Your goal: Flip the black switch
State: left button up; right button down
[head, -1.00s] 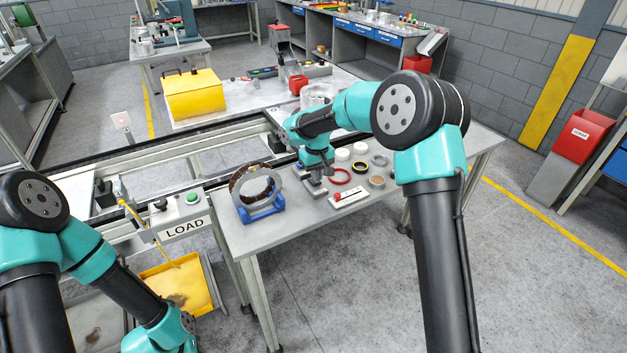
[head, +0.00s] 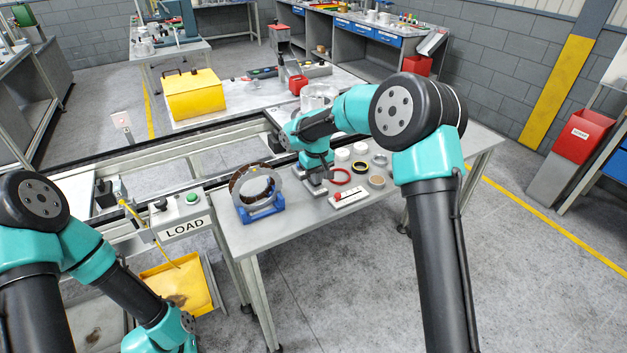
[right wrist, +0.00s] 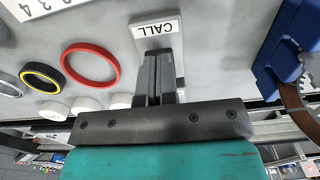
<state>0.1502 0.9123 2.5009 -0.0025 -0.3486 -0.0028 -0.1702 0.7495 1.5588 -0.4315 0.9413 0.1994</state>
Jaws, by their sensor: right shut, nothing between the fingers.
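My right gripper (right wrist: 158,70) is shut and empty. Its fingers point at a small grey box labelled CALL (right wrist: 157,28) and cover part of it. In the head view my right gripper (head: 315,182) is low over the near table, at that box. Whether the fingers touch the box, and whether a switch is under them, I cannot tell. A black knob (head: 160,204) sits on the grey LOAD box (head: 172,214), left of the table, beside a green button (head: 193,197). My left arm runs out at the bottom of the head view; its gripper is not in view.
A ring in a blue stand (head: 262,212) is left of the right gripper. A red ring (head: 341,176), a black-yellow ring (head: 360,168), white discs and a numbered white strip (head: 347,197) lie to its right. The table's front (head: 290,232) is clear.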

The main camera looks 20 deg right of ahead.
jog(key=shift+f, duration=0.25)
jog(key=shift+r, duration=0.1)
jog(key=shift+r, duration=3.45)
